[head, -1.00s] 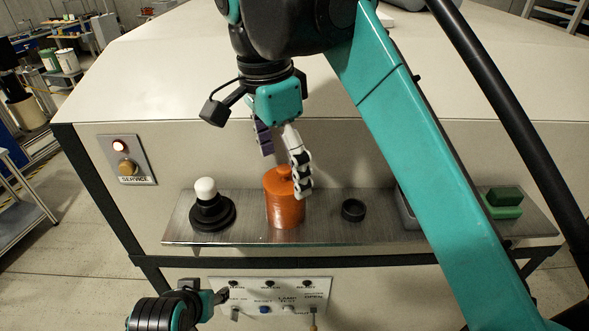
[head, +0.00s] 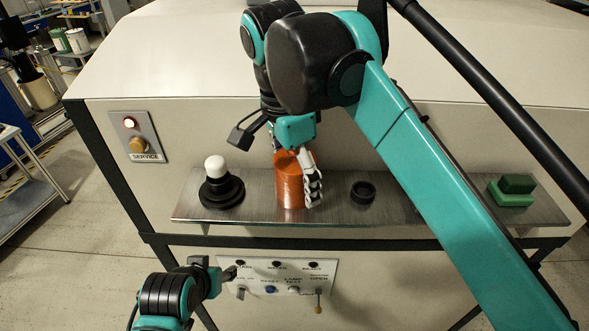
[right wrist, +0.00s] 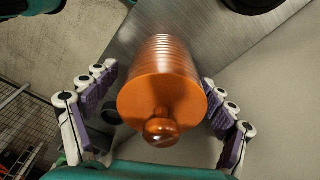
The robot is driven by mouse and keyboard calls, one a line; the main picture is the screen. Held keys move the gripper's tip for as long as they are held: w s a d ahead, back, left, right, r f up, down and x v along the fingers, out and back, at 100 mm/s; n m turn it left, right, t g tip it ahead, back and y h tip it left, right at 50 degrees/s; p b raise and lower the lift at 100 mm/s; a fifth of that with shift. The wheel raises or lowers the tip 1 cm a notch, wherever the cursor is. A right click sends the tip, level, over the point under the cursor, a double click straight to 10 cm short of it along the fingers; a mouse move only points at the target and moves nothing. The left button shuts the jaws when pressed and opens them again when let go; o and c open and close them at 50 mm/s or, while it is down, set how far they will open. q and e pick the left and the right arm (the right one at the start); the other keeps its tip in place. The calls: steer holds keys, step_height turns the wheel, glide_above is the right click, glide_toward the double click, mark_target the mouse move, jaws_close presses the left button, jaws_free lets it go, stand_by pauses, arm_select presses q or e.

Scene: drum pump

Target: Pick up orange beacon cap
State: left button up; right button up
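The orange beacon cap (head: 289,190), a ribbed cylinder with a knob on top, stands upright on the metal shelf (head: 335,210). My right gripper (head: 298,178) is above it, with one finger along its right side. In the right wrist view the cap (right wrist: 162,90) lies between the spread fingers of the gripper (right wrist: 165,95), with its knob towards the camera. Small gaps show on both sides, so the gripper looks open. The far finger is hidden in the head view. My left gripper (head: 228,274) is low, by the switch panel; its opening is unclear.
A white lamp on a black base (head: 220,191) stands left of the cap. A black ring (head: 362,192) lies to its right, and green blocks (head: 512,190) sit at the shelf's right end. The switch panel (head: 277,277) is below, and a service button plate (head: 136,137) is at left.

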steer(key=shift+w, duration=0.1)
steer(key=c, duration=0.7)
steer(key=shift+c, duration=0.2)
